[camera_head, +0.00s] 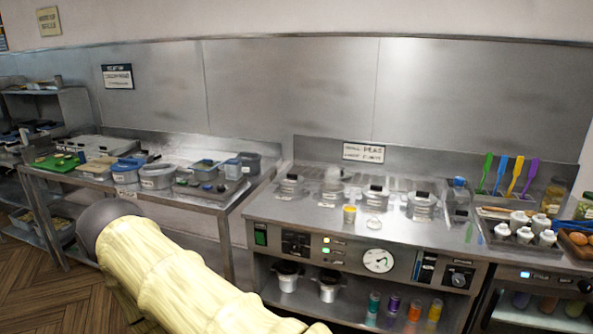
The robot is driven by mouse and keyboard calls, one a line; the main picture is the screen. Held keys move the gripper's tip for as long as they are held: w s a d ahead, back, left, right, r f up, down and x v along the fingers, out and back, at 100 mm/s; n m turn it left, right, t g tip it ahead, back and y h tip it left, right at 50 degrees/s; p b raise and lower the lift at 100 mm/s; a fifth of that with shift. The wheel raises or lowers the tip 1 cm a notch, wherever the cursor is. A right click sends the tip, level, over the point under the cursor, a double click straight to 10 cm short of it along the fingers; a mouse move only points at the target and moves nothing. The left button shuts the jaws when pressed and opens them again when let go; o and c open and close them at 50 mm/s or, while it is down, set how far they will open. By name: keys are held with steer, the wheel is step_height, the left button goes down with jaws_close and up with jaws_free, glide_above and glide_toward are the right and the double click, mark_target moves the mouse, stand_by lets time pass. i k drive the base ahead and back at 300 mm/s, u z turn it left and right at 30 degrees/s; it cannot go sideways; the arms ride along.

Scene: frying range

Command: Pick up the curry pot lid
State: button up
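Several lidded pots sit in a row in the steel range top. Lids with black handles show on the left pot (290,188), the middle-right pot (376,198) and the right pot (421,207). A pale, rounded piece (333,180) shows between the left and middle-right pots; I cannot tell what it is. Two smaller pots with dark tops, one left (288,281) and one right (328,291), stand on the shelf below. I cannot tell which lid is the curry pot's. My cream-sleeved arm with a grey rounded end crosses the lower left; my gripper is not in view.
The range front (377,260) has a dial and switches. Coloured utensils (514,174) and white-lidded jars (524,227) stand at right. The left steel table (216,203) holds boards and tubs. The wooden floor (35,285) shows bare at lower left.

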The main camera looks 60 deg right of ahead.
mark_target(346, 173)
steer(key=z, duration=0.15)
steer(key=i, duration=1.25)
steer(key=z, duration=1.4)
steer(key=i, duration=0.7)
steer(key=z, duration=0.8)
